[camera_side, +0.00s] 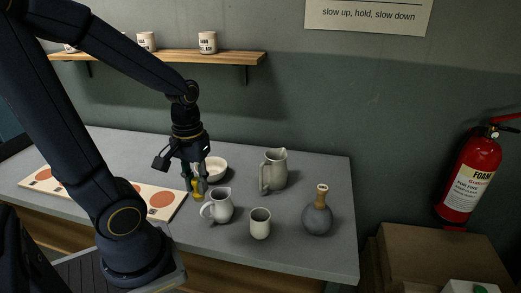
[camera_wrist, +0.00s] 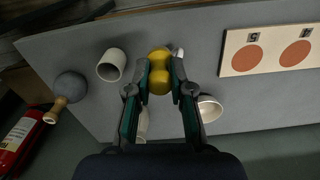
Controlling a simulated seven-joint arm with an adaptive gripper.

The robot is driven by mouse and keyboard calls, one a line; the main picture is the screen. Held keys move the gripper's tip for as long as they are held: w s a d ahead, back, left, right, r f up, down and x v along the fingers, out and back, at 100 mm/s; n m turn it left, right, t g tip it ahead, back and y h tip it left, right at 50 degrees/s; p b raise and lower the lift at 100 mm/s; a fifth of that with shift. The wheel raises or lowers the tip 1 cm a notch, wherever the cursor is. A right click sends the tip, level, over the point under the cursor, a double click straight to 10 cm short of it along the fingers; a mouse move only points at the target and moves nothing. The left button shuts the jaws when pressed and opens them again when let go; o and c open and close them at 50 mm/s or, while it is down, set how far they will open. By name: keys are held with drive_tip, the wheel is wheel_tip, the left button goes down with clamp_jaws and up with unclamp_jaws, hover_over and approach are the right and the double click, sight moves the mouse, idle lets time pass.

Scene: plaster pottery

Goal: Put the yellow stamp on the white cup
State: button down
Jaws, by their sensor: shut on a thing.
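My gripper (camera_side: 197,178) is shut on the yellow stamp (camera_side: 197,189), above the table beside the small jug. In the wrist view the stamp (camera_wrist: 159,57) shows as two rounded yellow lobes between the fingertips (camera_wrist: 160,78). The white cup (camera_side: 260,225) stands upright on the table, to the right of my gripper in the side view. It also shows in the wrist view (camera_wrist: 111,66), left of the stamp and apart from it. The stamp's underside is hidden in the wrist view.
A small white jug (camera_side: 220,206) stands between gripper and cup. A taller pitcher (camera_side: 274,171), a white bowl (camera_side: 216,165) and a grey corked vase (camera_side: 317,218) stand nearby. A board with orange discs (camera_side: 174,209) lies left. A shelf (camera_side: 180,57) with cups hangs behind.

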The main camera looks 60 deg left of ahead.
drive_tip(key=w+d+r+m, duration=0.1)
drive_tip(key=d+r+m, duration=0.2)
drive_tip(key=d, duration=0.2)
approach(260, 215)
drive_tip(key=shift+s+f, duration=0.2)
drive_tip(key=shift+s, duration=0.15)
drive_tip(key=shift+w+f, duration=0.15)
drive_tip(key=shift+f, duration=0.05)
drive_tip(key=shift+w+f, duration=0.15)
drive_tip(key=shift+f, duration=0.75)
drive_tip(key=shift+w+f, duration=0.1)
drive_tip(key=shift+f, duration=0.75)
drive_tip(key=shift+f, duration=0.15)
drive_tip(key=c, duration=1)
unclamp_jaws()
